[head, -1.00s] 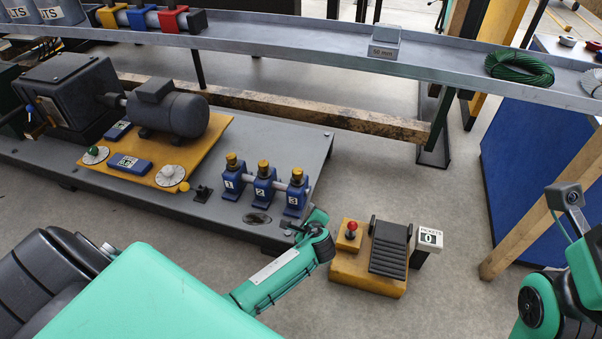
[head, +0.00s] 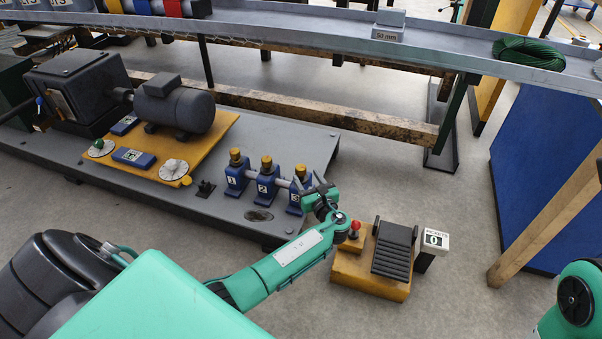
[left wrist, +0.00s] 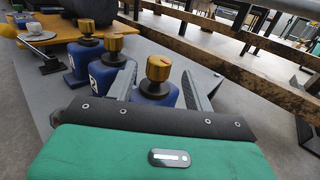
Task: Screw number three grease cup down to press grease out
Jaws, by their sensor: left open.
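My left gripper (head: 317,190) is open at the cup's right side. In the left wrist view the number three cap (left wrist: 159,67) stands upright between the two spread fingers, with visible gaps on both sides. The cup's lower body is hidden behind my gripper. The number two cup (head: 266,187) and number one cup (head: 236,180) stand to the left. My right gripper is out of view.
The cups stand on a grey base plate (head: 230,215), with a motor (head: 175,105) and yellow plate (head: 205,150) to the left. A yellow pedal box (head: 365,278) sits close to the right of my left wrist. A metal tray (head: 330,22) runs behind.

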